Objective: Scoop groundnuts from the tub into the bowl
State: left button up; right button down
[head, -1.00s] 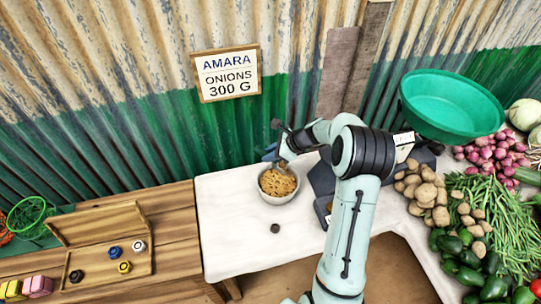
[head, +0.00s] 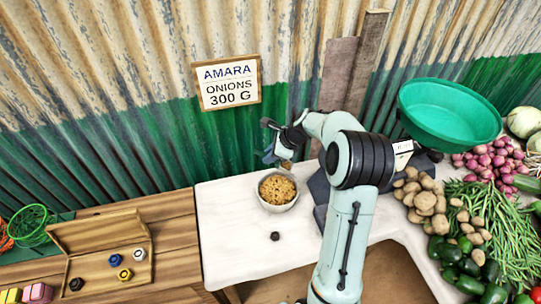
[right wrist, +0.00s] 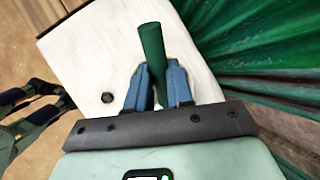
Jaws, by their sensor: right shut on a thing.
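A pale round container (head: 268,204) heaped with light brown groundnuts (head: 277,188) stands on the white table. I cannot tell whether it is the tub or the bowl. My right gripper (head: 283,158) is above and just behind its back rim, apart from it. In the right wrist view, its blue fingers (right wrist: 158,88) are shut on a dark green cylindrical handle (right wrist: 152,42). A small brown piece shows under the fingers in the head view; I cannot tell if it is a scoop's end. My left gripper is not in the head view.
A small dark knob (head: 275,236) lies on the white table (head: 235,240). My right arm partly hides a dark scale-like stand; a green basin (head: 450,110) is beside it. Potatoes (head: 425,195), onions and beans crowd the right. A wooden tray (head: 100,262) holds small coloured pieces at left.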

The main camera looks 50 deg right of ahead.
jog(key=g+h, duration=0.1)
jog(key=g, duration=0.1)
jog(key=r+g+h, duration=0.1)
jog(key=h, duration=0.1)
jog(key=shift+w+r+n+g, duration=0.1)
jog(key=shift+r+n+g, duration=0.05)
jog(key=shift+n+g, duration=0.2)
jog(key=shift+r+g+h, duration=0.1)
jog(key=shift+g+h, duration=0.4)
jog(key=shift+g, duration=0.05)
